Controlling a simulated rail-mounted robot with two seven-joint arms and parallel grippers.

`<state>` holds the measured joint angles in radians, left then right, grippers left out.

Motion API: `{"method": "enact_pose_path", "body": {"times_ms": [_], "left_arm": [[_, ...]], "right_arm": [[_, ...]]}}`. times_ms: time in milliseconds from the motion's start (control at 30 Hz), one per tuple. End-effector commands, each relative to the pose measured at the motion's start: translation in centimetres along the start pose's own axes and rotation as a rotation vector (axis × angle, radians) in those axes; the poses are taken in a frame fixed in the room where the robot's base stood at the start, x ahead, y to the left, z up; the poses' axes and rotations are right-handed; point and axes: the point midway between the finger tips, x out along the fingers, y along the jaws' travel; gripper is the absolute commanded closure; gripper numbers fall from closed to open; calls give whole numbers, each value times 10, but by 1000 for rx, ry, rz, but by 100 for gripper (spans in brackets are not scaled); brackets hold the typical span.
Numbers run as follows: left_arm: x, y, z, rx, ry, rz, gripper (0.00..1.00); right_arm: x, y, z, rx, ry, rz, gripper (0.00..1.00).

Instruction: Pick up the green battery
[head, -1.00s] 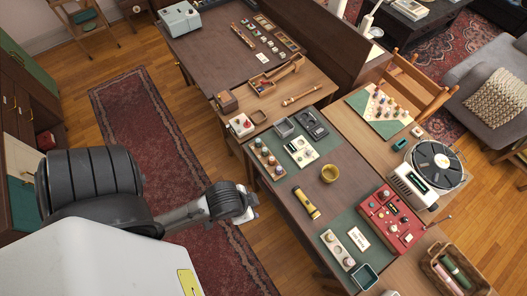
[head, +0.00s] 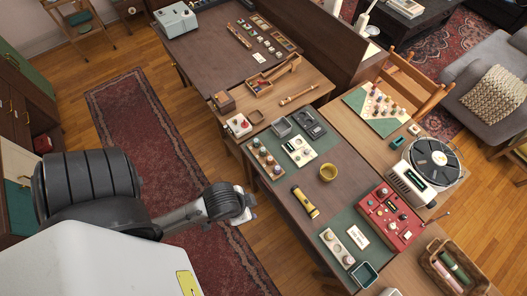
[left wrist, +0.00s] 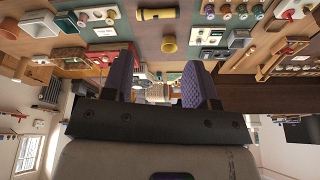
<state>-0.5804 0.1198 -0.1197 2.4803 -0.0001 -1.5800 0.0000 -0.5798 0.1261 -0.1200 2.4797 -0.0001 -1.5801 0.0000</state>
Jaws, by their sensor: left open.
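I cannot pick out the green battery with certainty; the small objects are too small to tell apart. A wooden holder (head: 266,159) with several coloured cylinders stands on the near edge of the green-topped table. A yellow flashlight (head: 305,202) lies to its lower right, and it also shows in the left wrist view (left wrist: 158,14). My left gripper (head: 246,214) hangs over the floor beside the table, apart from everything. In the left wrist view its two purple fingers (left wrist: 166,82) are spread, with nothing between them. My right gripper is not in view.
A white holder (head: 337,248) with round pieces, a yellow cup (head: 328,173), a red device (head: 390,217) and a turntable (head: 432,160) crowd the tables. A basket (head: 446,266) stands at lower right. The floor over the red rug (head: 160,150) is clear.

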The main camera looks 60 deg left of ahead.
Motion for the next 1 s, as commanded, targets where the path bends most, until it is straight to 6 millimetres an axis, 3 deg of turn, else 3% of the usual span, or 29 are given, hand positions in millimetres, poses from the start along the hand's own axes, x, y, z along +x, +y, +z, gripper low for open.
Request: {"method": "enact_pose_path", "body": {"times_ms": [167, 400, 533, 667, 1000], "left_arm": [[0, 0, 0, 0, 0, 0, 53], [1, 0, 0, 1, 0, 0, 53], [14, -2, -11, 2, 35, -6, 53], [39, -16, -40, 27, 124, -44, 53], [99, -89, -138, 260, 370, -312, 53]], "right_arm": [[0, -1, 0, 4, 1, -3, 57], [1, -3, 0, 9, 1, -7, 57], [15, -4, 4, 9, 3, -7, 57], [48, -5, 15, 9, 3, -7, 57], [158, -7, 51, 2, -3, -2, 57]]}}
